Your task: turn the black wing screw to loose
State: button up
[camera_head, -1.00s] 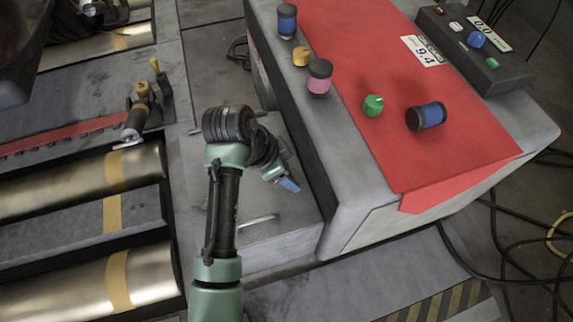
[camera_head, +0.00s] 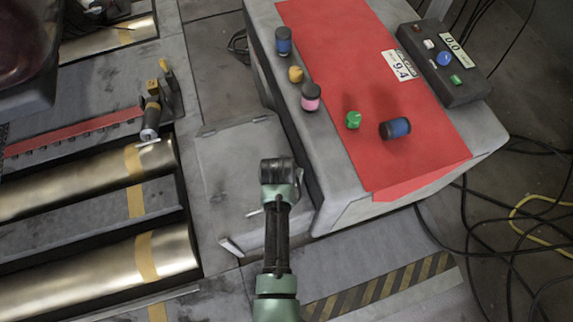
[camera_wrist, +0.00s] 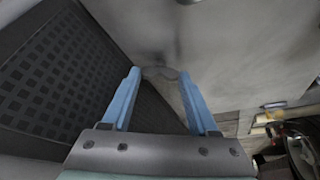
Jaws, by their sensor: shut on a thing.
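In the wrist view the two blue fingers of my gripper (camera_wrist: 158,76) stand apart, and their tips close on the sides of a dim grey rounded part (camera_wrist: 160,73). That part lies in shadow against a grey surface, and I cannot make out wings or a black screw shape on it. In the head view my arm's dark wrist hides the gripper, above the grey plates beside the red-topped console. No black wing screw shows clearly in either view.
Brass rollers (camera_head: 90,270) lie at left. In the wrist view a dark perforated panel (camera_wrist: 50,85) is close at left. Black cables (camera_head: 510,240) lie on the floor at right.

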jog(key=shift+d+n+y+p, duration=0.1)
jog(key=shift+n+y+p, duration=0.4)
jog(key=shift+n, duration=0.55)
jog(key=shift+d+n+y+p, duration=0.1)
jog(key=shift+n+y+p, duration=0.35)
jog(key=shift+n, duration=0.6)
jog(key=o, duration=1.4)
jog(key=shift+d, duration=0.15)
jog(key=shift+h, duration=0.25)
